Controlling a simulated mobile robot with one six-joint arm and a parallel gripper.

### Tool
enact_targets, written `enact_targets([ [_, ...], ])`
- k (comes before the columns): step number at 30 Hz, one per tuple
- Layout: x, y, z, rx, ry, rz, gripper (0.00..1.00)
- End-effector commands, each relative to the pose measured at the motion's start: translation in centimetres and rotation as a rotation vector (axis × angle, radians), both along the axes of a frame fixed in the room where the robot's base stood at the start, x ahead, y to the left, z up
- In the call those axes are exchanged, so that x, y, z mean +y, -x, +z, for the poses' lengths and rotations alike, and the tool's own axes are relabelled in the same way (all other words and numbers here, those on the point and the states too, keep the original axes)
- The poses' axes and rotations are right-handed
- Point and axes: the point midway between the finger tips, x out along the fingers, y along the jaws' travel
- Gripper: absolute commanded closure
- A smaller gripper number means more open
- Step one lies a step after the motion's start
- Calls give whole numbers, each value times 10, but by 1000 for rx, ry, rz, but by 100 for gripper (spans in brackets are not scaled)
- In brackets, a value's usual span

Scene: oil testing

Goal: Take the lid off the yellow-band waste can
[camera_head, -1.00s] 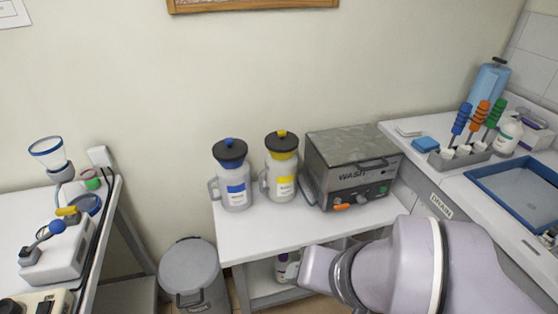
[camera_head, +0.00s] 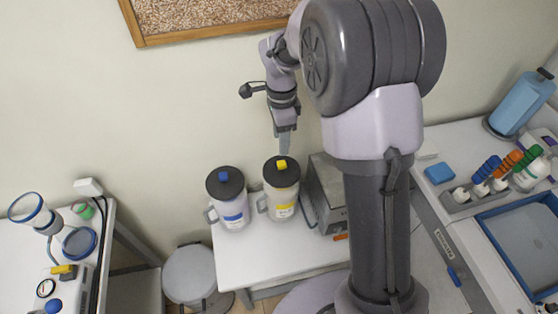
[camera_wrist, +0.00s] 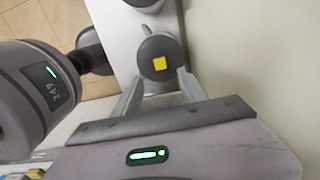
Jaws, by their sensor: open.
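The yellow-band waste can (camera_head: 282,204) stands upright on the white table beside the wall. The gripper is open and empty.
A blue-band can (camera_head: 229,203) stands close on the left. The grey wash unit (camera_head: 325,190) is close on the right, partly hidden by my arm. The wall is just behind. A grey floor bin (camera_head: 190,274) stands left of the white table (camera_head: 250,266).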

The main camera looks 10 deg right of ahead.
Motion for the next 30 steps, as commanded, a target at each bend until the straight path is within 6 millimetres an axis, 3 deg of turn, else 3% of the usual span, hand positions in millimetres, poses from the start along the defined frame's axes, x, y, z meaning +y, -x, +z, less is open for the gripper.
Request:
enact_targets([
  [1,0,1,-17,3,0,0,51],
  [3,0,1,-32,3,0,0,51],
  [8,0,0,-49,-1,0,1,51],
  [15,-2,4,-93,0,-1,1,51],
  [23,-2,4,-96,-2,-1,1,51],
  [30,-2,3,-95,-2,-1,2,98],
])
